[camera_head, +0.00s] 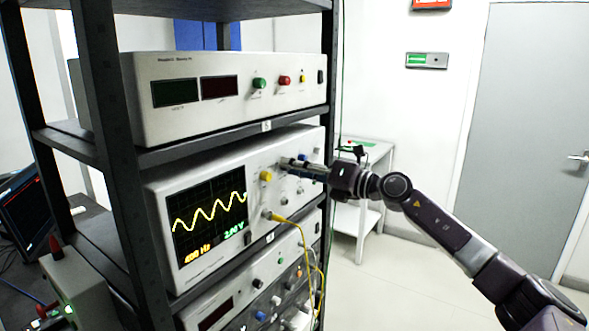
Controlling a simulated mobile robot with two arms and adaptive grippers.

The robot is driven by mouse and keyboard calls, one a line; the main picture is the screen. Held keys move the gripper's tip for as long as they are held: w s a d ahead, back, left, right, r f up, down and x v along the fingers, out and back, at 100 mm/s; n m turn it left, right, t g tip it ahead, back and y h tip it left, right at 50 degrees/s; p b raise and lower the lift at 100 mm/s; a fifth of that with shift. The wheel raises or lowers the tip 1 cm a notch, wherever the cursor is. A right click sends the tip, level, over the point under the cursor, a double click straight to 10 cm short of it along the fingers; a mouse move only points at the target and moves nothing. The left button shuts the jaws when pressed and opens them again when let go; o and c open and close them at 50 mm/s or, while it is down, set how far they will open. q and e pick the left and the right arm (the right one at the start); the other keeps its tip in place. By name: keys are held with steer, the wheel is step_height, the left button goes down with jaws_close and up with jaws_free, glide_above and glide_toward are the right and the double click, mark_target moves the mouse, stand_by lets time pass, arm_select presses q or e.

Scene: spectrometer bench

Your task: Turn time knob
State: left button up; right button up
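The oscilloscope (160,225) sits on the middle shelf of the rack, its screen (208,218) showing a yellow wave with "400 Hz" and "2.00 V". Which knob is the time knob cannot be read. My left gripper is not in view.
A power supply (150,95) with green, red and yellow knobs is on the shelf above. A yellow cable (300,228) hangs from the oscilloscope's front to the unit below. Black rack posts (110,130) frame the units. A white side table (375,150) stands behind my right arm.

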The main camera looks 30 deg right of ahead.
stand_by(0.3)
steer(key=shift+v, duration=6)
steer(key=shift+d+f, duration=0.1)
